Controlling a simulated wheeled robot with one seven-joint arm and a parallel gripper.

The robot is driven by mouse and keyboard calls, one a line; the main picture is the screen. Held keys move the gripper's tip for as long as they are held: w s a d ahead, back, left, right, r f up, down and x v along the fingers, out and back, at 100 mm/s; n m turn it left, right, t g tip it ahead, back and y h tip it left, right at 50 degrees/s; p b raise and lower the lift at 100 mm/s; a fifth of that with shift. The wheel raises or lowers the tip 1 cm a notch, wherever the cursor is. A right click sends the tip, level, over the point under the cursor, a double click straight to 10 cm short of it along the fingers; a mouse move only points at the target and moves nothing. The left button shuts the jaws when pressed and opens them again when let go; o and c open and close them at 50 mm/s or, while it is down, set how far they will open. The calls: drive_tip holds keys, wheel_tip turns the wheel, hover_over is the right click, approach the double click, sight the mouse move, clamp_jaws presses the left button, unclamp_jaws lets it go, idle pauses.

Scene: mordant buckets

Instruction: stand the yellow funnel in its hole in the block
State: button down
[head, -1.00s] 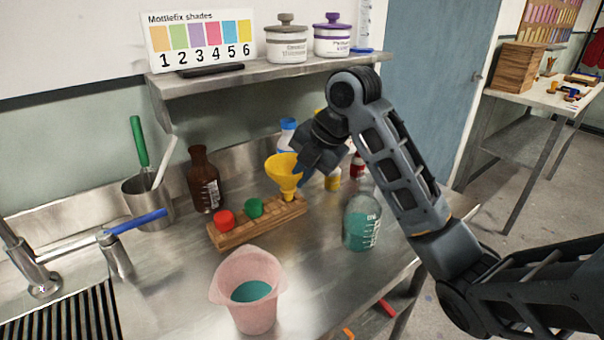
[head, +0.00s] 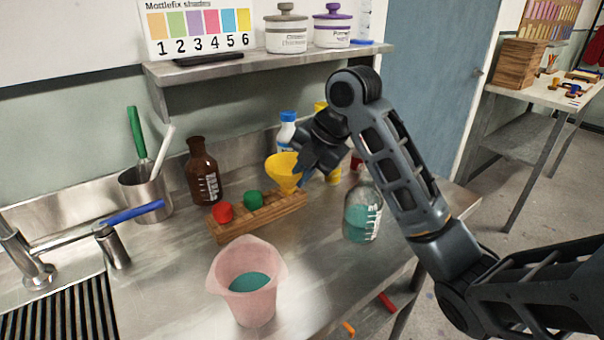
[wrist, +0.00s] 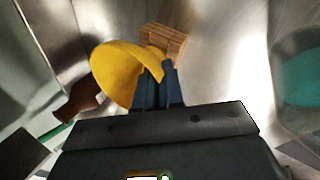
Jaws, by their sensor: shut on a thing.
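The yellow funnel (head: 281,167) is at the right end of the wooden block (head: 226,235) in the head view, wide mouth up. My gripper (head: 303,178) is shut on its right side. In the wrist view, the fingers (wrist: 158,88) close at the funnel (wrist: 115,70), and part of the block (wrist: 168,38) shows beyond it. The funnel's spout reaches down to the block's right end; I cannot tell whether its tip is inside a hole. A red piece (head: 222,211) and a green piece (head: 253,200) stand in the block further left.
A pink pitcher (head: 254,300) with teal liquid stands in front of the block. A glass bottle (head: 362,215) of teal liquid is to the right, near my arm. A brown bottle (head: 202,172) stands behind the block; a white bottle (head: 286,130) with a blue cap is behind the funnel.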

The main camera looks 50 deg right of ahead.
drive_tip(key=shift+f, duration=0.1)
drive_tip(key=c, duration=1.2)
unclamp_jaws()
drive_tip(key=shift+f, duration=0.1)
